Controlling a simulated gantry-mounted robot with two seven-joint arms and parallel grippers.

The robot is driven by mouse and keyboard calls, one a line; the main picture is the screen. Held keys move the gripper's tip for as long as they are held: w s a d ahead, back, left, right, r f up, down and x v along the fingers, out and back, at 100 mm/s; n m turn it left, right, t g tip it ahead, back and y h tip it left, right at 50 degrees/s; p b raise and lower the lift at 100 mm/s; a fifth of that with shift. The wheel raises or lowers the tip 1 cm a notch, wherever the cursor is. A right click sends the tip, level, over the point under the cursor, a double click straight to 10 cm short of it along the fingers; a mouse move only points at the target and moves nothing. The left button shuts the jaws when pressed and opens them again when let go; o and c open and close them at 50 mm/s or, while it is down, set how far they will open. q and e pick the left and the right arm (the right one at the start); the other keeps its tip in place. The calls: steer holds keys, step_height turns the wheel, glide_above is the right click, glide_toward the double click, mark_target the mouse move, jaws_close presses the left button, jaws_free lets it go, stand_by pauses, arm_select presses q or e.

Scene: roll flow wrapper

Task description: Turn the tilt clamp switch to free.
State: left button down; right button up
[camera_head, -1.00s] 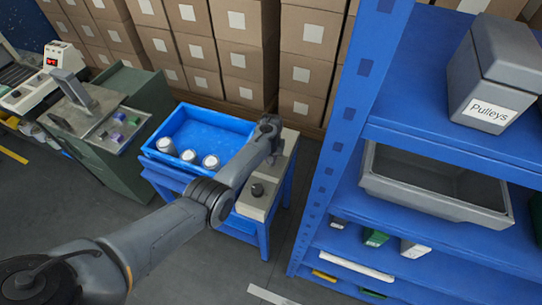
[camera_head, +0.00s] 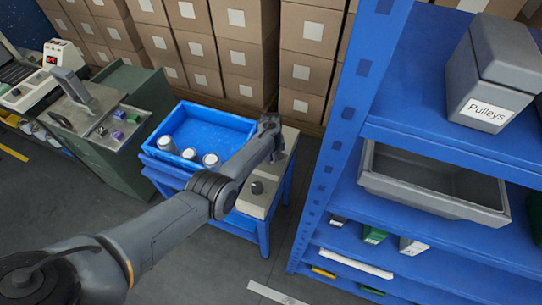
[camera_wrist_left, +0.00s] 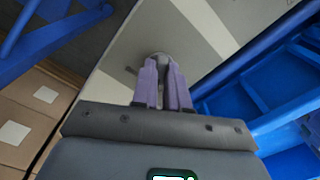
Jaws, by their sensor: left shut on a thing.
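My left gripper (camera_head: 277,155) reaches down to the far part of a long beige panel box (camera_head: 262,205) beside the blue tray. In the left wrist view its two purple fingers (camera_wrist_left: 163,78) are shut on a round grey switch knob (camera_wrist_left: 159,56) on the beige surface. The fingers cover most of the knob, so its setting cannot be read. A small dark mark or lever shows just left of it. Another dark knob (camera_head: 257,188) stands on the near part of the box, apart from the gripper. My right gripper is not in view.
A blue tray (camera_head: 240,122) with several white-topped round items stands left of the box. A blue shelf rack (camera_head: 345,150) with grey bins rises close on the right. Cardboard boxes (camera_head: 245,60) are stacked behind. A green cabinet (camera_head: 140,150) is at left.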

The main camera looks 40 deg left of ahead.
arm_select(q)
steer(key=c, duration=1.1)
jaws_free()
steer(key=shift+c, duration=0.2)
steer(key=shift+r+p, duration=0.35)
steer(key=shift+r, duration=0.2)
step_height(320, 180, up, 10)
steer(key=p, duration=0.3)
steer(key=shift+f+p, duration=0.2)
steer(key=shift+p, duration=0.2)
